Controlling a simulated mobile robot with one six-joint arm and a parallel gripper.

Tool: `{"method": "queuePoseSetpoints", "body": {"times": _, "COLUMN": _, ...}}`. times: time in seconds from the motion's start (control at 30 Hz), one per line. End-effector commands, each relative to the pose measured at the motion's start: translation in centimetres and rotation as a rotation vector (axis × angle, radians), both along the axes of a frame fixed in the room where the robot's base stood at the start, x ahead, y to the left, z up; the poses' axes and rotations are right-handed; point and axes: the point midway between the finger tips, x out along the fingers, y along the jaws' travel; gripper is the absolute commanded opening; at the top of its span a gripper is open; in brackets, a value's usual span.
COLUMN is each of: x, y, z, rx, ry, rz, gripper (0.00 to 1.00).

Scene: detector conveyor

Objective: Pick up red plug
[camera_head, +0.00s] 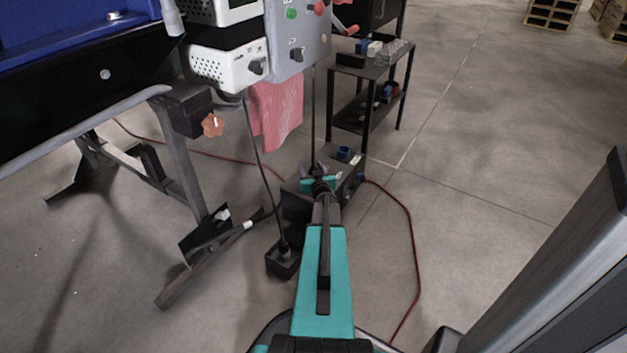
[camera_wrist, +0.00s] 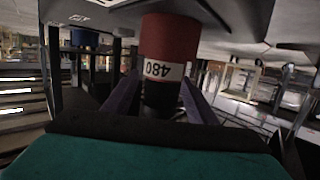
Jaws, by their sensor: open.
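The red plug (camera_wrist: 169,42) shows large in the wrist view, with a white label reading 480, upside down in the picture, and a black lower part. My gripper (camera_wrist: 158,98) is open, with one finger on each side of the plug's black part. I cannot tell whether either finger touches it. In the head view my gripper (camera_head: 322,178) reaches to the dark box (camera_head: 349,172) on the floor. The red plug cannot be made out there behind my gripper.
A blue socket (camera_head: 344,152) sits on the dark box, close to my gripper. A black cable hangs to a small black box (camera_head: 284,262) on the left. A red cable (camera_head: 412,235) runs along the floor at right. A black shelf (camera_head: 370,85) stands behind.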

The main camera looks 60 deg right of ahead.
Motion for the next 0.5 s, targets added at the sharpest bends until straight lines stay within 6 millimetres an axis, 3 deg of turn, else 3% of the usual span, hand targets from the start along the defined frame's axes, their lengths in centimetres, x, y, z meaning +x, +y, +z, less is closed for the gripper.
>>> {"method": "queuePoseSetpoints", "body": {"times": 0.1, "x": -0.02, "y": 0.0, "z": -0.01, "rx": 0.0, "ry": 0.0, "rz": 0.0, "gripper": 0.5}}
{"method": "queuePoseSetpoints", "body": {"times": 0.37, "x": -0.03, "y": -0.01, "z": -0.02, "rx": 0.0, "ry": 0.0, "rz": 0.0, "gripper": 0.06}}
{"method": "queuePoseSetpoints", "body": {"times": 0.5, "x": -0.03, "y": -0.02, "z": 0.01, "rx": 0.0, "ry": 0.0, "rz": 0.0, "gripper": 0.04}}
